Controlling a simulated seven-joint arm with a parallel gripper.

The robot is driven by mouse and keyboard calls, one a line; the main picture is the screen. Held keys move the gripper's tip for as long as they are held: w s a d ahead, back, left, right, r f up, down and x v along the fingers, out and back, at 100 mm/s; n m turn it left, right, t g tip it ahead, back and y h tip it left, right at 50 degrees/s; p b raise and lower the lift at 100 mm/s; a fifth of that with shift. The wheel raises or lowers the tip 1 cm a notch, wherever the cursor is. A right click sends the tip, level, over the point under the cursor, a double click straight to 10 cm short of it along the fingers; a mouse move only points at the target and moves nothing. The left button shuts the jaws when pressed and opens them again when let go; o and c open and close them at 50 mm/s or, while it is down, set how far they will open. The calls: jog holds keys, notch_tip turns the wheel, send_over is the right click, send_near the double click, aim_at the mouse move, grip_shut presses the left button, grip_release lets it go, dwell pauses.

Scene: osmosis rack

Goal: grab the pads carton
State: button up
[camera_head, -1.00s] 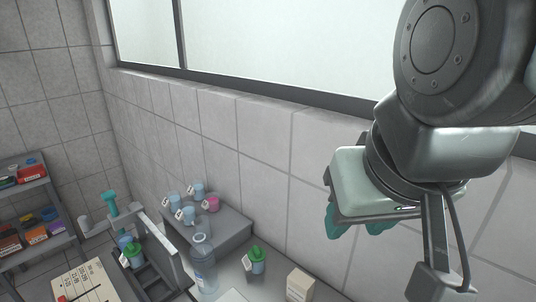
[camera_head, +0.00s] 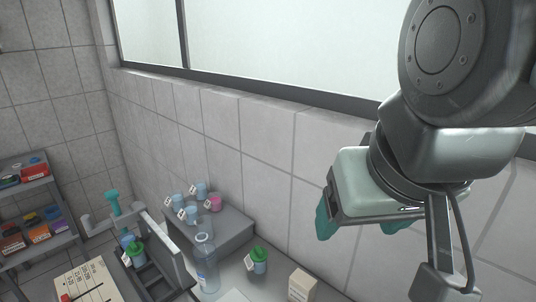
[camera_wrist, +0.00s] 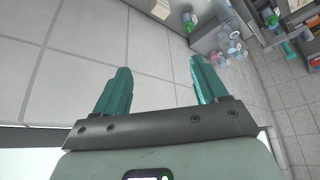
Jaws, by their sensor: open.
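A small cream carton (camera_head: 302,285), likely the pads carton, stands on the grey bench at the bottom of the head view. Its label cannot be read. In the wrist view a pale carton (camera_wrist: 160,9) shows at the top edge, partly cut off. My gripper (camera_head: 360,228) is up by the tiled wall, above and to the right of the carton and well apart from it. In the wrist view its teal fingers (camera_wrist: 161,68) are spread with nothing between them.
A clear bottle (camera_head: 206,270) and a green-lidded jar (camera_head: 259,262) stand left of the carton. Several cups sit on a grey raised block (camera_head: 228,232) behind them. A shelf (camera_head: 62,220) with coloured boxes is at the far left. The tiled wall runs close behind the bench.

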jog(key=w+a+f+n+g+y, duration=0.2)
jog(key=w+a+f+g, duration=0.25)
jog(key=f, duration=0.25)
jog(key=w+d+f+m+g+y, duration=0.2)
jog(key=d+f+m+y, duration=0.1)
jog(key=d+f+m, duration=0.6)
jog(key=m+t+y, duration=0.8)
jog(key=m+t, duration=0.5)
jog(key=m, duration=0.7)
send_near(303, 278)
jog(key=shift+s+d+f, duration=0.1)
jog(key=shift+s+d, duration=0.2)
jog(key=shift+d, duration=0.35)
jog(key=shift+w+a+f, duration=0.1)
jog(key=shift+w+f, duration=0.05)
jog(key=shift+f, duration=0.15)
jog(key=shift+w+a+f, duration=0.1)
jog(key=shift+w+a, duration=0.1)
jog(key=shift+a, duration=0.05)
jog(key=x, duration=0.5)
jog(key=shift+a, duration=0.1)
jog(key=x, duration=0.5)
jog(key=shift+a+r, duration=0.2)
jog(key=shift+r, duration=0.2)
